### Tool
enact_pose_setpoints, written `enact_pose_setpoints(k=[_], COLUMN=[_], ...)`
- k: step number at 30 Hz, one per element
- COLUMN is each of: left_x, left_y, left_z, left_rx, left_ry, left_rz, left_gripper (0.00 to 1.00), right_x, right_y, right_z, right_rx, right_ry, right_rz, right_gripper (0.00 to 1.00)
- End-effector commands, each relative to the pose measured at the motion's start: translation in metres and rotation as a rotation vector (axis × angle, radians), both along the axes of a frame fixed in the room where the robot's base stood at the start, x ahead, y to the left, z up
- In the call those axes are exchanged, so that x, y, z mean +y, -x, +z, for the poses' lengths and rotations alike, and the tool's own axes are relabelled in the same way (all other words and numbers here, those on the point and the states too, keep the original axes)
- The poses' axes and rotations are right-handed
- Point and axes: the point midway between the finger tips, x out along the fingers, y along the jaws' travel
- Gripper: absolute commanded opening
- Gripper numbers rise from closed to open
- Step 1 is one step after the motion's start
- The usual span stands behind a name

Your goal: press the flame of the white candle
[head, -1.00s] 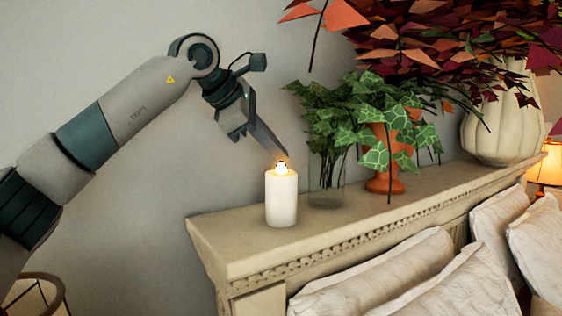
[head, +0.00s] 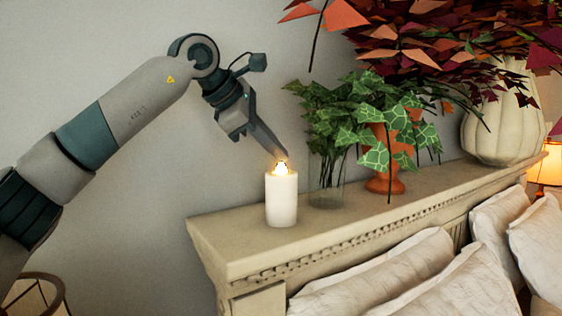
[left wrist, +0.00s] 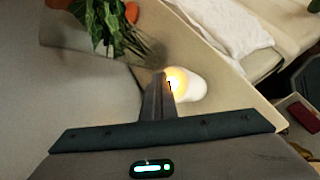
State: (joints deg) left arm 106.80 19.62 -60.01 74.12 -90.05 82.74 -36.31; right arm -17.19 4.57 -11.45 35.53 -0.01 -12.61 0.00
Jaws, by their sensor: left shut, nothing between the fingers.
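The white candle (head: 281,200) stands upright on the left end of the headboard ledge. Its flame (head: 281,168) is lit at the top. My left gripper (head: 286,156) is shut and empty, angled down from the upper left, with its fingertips right by the flame in the head view. I cannot tell whether they touch it. In the left wrist view the closed fingers (left wrist: 161,78) reach to the glowing top of the candle (left wrist: 188,86), beside the wick. My right gripper does not show.
A glass vase with ivy (head: 327,180) stands close to the candle's right. Beyond it are a terracotta pot (head: 386,180) and a large cream vase (head: 500,125) with red leaves. Pillows (head: 375,272) lie below the ledge (head: 235,240). The wall side left of the candle is free.

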Motion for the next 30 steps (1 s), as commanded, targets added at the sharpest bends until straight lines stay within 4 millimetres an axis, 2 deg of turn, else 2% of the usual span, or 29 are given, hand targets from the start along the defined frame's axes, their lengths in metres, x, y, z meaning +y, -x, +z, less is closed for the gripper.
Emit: enact_pose_setpoints(k=[12,23,30], left_x=[0.000,0.000,0.000], left_y=[0.000,-0.001,-0.002], left_z=[-0.012,-0.013,-0.006], left_rx=[0.004,0.006,0.006], left_ry=[-0.003,-0.005,-0.005], left_rz=[0.000,0.000,0.001], left_gripper=[0.00,0.00,0.00], right_x=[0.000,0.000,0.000], right_y=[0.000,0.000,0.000], right_z=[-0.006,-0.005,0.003], right_rx=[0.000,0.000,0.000], right_ry=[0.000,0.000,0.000], right_rz=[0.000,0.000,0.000], right_gripper=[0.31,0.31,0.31])
